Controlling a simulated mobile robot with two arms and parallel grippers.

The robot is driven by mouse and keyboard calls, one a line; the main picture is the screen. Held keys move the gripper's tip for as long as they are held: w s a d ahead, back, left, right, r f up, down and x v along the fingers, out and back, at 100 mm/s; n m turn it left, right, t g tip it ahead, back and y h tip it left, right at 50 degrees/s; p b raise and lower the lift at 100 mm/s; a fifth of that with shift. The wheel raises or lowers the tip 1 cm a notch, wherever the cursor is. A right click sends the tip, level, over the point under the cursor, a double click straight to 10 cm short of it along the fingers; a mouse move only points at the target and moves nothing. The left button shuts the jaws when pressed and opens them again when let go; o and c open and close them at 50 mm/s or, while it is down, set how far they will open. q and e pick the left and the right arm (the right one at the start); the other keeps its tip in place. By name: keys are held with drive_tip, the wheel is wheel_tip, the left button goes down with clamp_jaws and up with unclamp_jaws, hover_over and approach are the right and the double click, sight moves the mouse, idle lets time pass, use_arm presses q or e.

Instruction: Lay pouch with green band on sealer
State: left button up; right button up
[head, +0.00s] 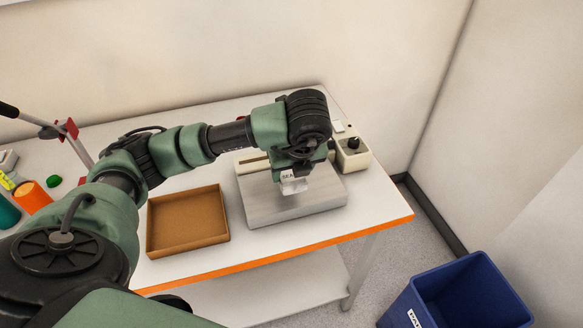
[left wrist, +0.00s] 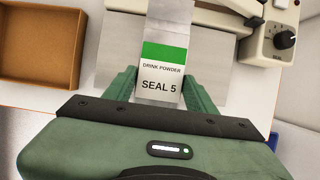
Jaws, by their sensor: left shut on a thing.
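The pouch (left wrist: 163,72) is white with a green band and reads "DRINK POWDER" and "SEAL 5". My left gripper (left wrist: 161,90) is shut on it, one green finger at each side. In the head view a small part of the pouch (head: 293,187) shows below my left gripper (head: 291,175), over the sealer's grey plate (head: 280,211). I cannot tell whether it touches the plate. The sealer's cream bar (head: 252,163) and knob box (head: 353,155) stand behind, partly hidden by my arm. My right gripper is not in view.
An empty brown tray (head: 187,220) lies left of the sealer on the white table (head: 250,246). An orange cylinder (head: 32,196) and a green ball (head: 53,181) are at the far left. A blue bin (head: 455,298) stands on the floor at right.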

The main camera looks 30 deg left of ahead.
use_arm(q)
drive_tip(key=shift+w+a+f+b, duration=0.15)
drive_tip(key=shift+f+b, duration=0.5)
drive_tip(key=shift+f, duration=0.6)
drive_tip(key=shift+a+f+b, duration=0.1)
drive_tip(key=shift+f+b, duration=0.5)
drive_tip(key=shift+f, duration=0.65)
drive_tip(key=shift+w+a+r, duration=0.1)
drive_tip(key=shift+w+a, duration=0.15)
drive_tip(key=shift+a, duration=0.05)
drive_tip(key=shift+w+a, duration=1.3)
drive_tip(key=shift+a, duration=0.25)
drive_tip(key=shift+f+b, duration=0.8)
drive_tip(key=shift+f, duration=0.1)
drive_tip(key=o, duration=1.5)
drive_tip(key=shift+o, duration=0.2)
drive_tip(key=shift+d+r, duration=0.1)
